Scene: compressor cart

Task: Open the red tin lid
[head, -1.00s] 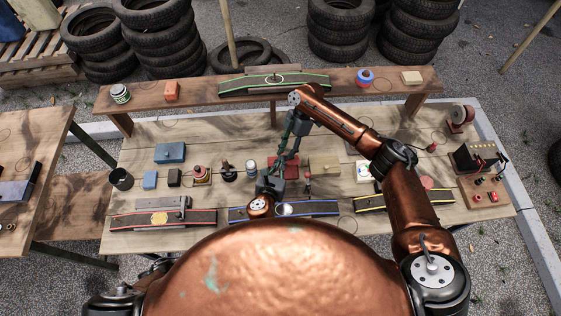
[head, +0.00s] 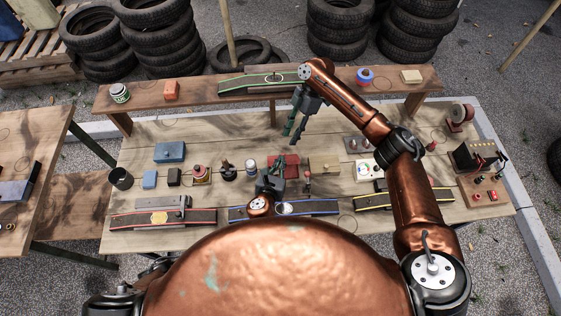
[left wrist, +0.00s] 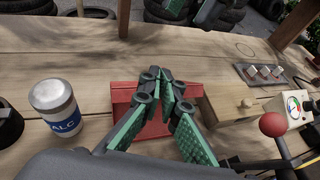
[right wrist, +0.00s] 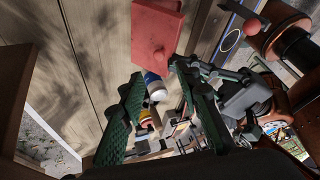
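The red tin (head: 291,159) lies on the workbench near the middle. It also shows below the fingers in the left wrist view (left wrist: 152,131) and at the top of the right wrist view (right wrist: 153,38). I cannot clearly tell how its lid sits. My left gripper (head: 272,180) is at the tin's near side. In the left wrist view its fingers (left wrist: 167,88) slant close together over the tin, and whether they pinch it is unclear. My right gripper (head: 291,130) is open and empty, beyond and above the tin, its green fingers apart in the right wrist view (right wrist: 155,78).
A small red-knobbed part (head: 307,175) is close by. The raised shelf (head: 200,92) runs behind. Bare tabletop lies left of the right gripper.

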